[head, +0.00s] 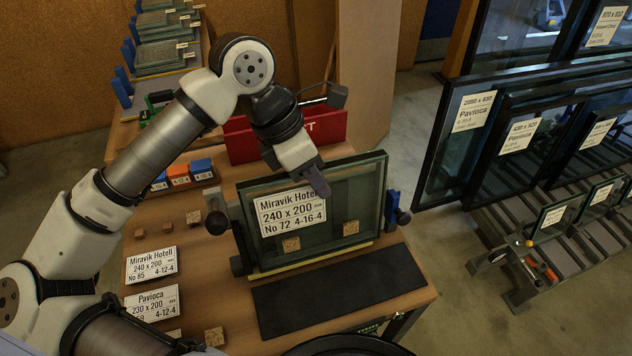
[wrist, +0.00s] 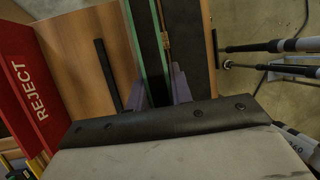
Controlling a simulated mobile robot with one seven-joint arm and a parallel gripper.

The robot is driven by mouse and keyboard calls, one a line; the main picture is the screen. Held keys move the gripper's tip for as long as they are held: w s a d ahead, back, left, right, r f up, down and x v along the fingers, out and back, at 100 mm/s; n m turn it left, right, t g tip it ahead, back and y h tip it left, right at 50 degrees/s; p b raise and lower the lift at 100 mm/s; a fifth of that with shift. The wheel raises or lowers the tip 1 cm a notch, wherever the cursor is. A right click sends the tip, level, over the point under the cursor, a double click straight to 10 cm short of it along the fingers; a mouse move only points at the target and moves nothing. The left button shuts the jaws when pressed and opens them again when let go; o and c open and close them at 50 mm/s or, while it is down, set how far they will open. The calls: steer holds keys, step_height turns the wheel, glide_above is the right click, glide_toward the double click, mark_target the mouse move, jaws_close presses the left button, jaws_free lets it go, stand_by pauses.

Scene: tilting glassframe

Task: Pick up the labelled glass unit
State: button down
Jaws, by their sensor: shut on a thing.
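The labelled glass unit (head: 345,195) stands nearly upright over the workbench, with a white label reading Miravik Hotell, 240 x 200, No 72, 4-16-4. My gripper (head: 320,185) comes down from above onto its top edge, near the middle. In the wrist view, the fingers of my gripper (wrist: 160,92) lie on both sides of the green-edged pane (wrist: 149,45) and are shut on it. Two small cork pads (head: 291,244) show on the glass front. Whether its bottom edge touches the yellow strip below is unclear.
A black mat (head: 340,292) lies in front. A red REJECT box (head: 240,140) stands behind. Label cards (head: 151,265) and small blocks lie left. A rack of larger panes (head: 470,130) stands right, across open floor.

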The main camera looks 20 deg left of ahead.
steer(key=shift+w+r, duration=0.1)
steer(key=shift+r, duration=0.15)
steer(key=shift+r+p, duration=0.3)
steer(key=shift+p, duration=0.25)
step_height(320, 180, up, 20)
steer(key=b, duration=0.2)
steer(key=shift+f, duration=0.25)
